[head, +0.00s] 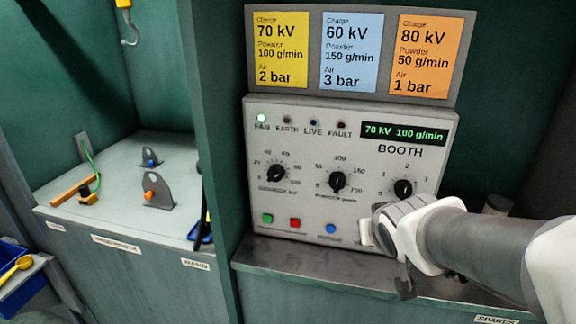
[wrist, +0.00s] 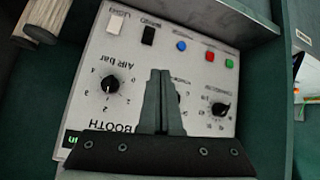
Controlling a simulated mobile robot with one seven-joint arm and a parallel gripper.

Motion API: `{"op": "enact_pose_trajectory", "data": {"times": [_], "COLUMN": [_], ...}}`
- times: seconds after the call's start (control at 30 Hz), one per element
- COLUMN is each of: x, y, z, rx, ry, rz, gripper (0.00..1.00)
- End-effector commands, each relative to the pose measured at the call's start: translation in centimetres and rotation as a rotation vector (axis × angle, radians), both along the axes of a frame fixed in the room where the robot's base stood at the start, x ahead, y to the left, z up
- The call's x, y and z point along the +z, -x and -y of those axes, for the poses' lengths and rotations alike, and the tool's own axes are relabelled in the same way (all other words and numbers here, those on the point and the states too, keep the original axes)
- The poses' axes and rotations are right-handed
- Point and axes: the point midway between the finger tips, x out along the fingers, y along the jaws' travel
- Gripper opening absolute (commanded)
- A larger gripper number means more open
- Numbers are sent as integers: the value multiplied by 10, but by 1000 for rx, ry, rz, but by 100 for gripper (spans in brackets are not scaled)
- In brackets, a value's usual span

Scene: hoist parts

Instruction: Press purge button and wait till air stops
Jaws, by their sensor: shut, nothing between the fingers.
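The booth control panel (head: 352,160) is grey and upright. Its blue button (head: 331,228), with a label too small to read surely, sits on the bottom row right of the red button (head: 295,223) and green button (head: 267,219). In the wrist view the panel is upside down, with the blue button (wrist: 181,46) clear of the fingers. My gripper (head: 383,236) is at the panel's lower right in the head view. In the wrist view its fingers (wrist: 160,72) are shut and empty, over the panel between dials; contact cannot be told.
The display (head: 404,133) reads 70 kV 100 g/min, and the FAN lamp (head: 262,118) is lit green. Dials include the air dial (head: 403,188). A ledge (head: 300,255) runs below the panel. Setting cards (head: 349,52) stand above. A bench (head: 115,210) with brackets is at left.

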Motion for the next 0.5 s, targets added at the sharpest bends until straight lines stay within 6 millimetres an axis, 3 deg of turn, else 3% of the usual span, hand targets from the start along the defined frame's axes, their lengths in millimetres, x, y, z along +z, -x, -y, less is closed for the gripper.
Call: {"op": "enact_pose_trajectory", "data": {"times": [0.03, 0.2, 0.33, 0.5], "x": [-37, -101, -138, -161], "y": [-14, -51, -64, -68], "z": [0, -18, -38, -57], "rx": [21, 134, 216, 283], "ry": [-10, -101, -205, -308], "rz": [22, 127, 177, 210], "gripper": [0, 0, 0, 0]}}
